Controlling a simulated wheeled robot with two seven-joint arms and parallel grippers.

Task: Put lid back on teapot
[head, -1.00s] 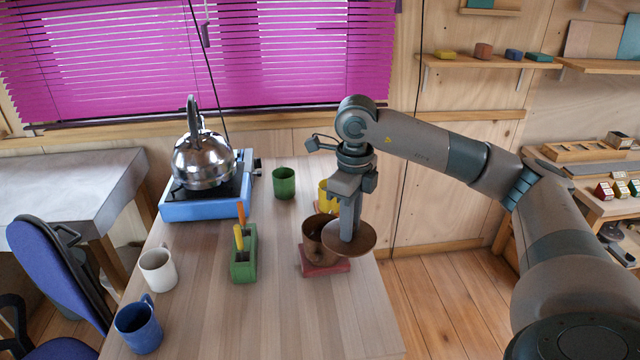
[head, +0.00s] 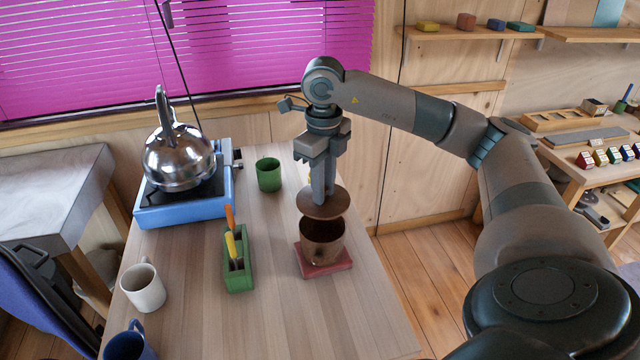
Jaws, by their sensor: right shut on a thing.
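The brown teapot (head: 322,246) stands on a reddish square base (head: 325,269) near the right side of the wooden table, and its dark opening shows at the top. My right gripper (head: 323,197) points down and is shut on the brown round lid (head: 340,206). The lid is a wide, roughly level disc. It appears above the far part of the teapot's mouth and leaves the near part of the opening visible. The fingers hide the middle of the lid, including its grip. My left gripper is not in view.
A green cup (head: 269,175) stands behind and left of the teapot. A green holder (head: 238,272) with orange- and yellow-handled tools is to its left. A steel kettle (head: 180,160) sits on a blue stove (head: 184,208). White (head: 143,288) and blue (head: 127,346) mugs are at front left.

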